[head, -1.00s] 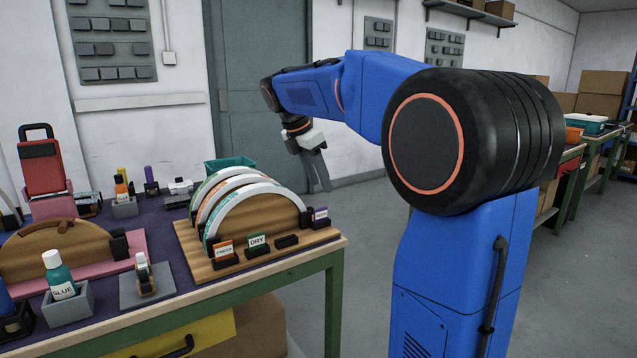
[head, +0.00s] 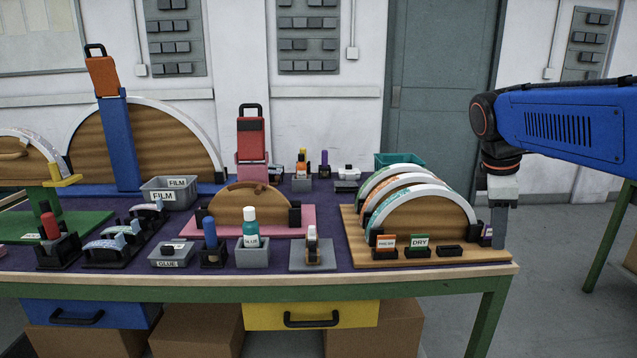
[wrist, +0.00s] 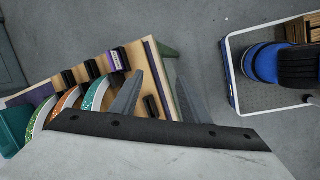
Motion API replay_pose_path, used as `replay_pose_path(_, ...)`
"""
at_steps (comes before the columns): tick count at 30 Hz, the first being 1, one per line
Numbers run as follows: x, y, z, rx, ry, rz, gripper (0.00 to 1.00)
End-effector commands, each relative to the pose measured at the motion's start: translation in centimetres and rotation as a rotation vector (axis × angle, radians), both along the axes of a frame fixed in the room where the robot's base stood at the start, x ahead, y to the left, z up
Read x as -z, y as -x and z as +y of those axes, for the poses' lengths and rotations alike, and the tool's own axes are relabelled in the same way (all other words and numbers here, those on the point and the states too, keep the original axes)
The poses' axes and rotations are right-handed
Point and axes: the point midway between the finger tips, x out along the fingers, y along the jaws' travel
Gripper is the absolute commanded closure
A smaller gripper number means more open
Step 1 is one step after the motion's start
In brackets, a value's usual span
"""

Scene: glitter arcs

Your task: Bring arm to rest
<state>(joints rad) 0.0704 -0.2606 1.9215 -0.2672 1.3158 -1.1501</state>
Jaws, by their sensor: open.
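My arm (head: 560,125) reaches in from the right in the head view, with its blue link roughly level and its wrist bent down. My gripper (head: 499,240) points down at the right end of the wooden board (head: 385,258) that bears the arc rack. It is empty. In the wrist view the two grey fingers of my gripper (wrist: 158,98) stand apart, with the board's end and dark blocks below them. The exact gap between fingers and board cannot be told.
The workbench (head: 400,277) carries a glue bottle (head: 250,228), a grey FILM bin (head: 170,192), a red-handled tool (head: 251,140) and a teal bin (head: 399,160). A grey door (head: 440,90) is behind. Open floor (head: 545,290) lies right of the bench.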

Motion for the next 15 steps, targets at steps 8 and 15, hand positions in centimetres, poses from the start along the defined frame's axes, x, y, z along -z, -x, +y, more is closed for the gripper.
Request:
replay_pose_path(8, 4.5, 7.7, 3.8, 0.329, -0.163, -0.174, 0.58)
replay_pose_path(15, 9.4, 13.7, 6.6, 0.63, -0.328, -0.29, 0.58)
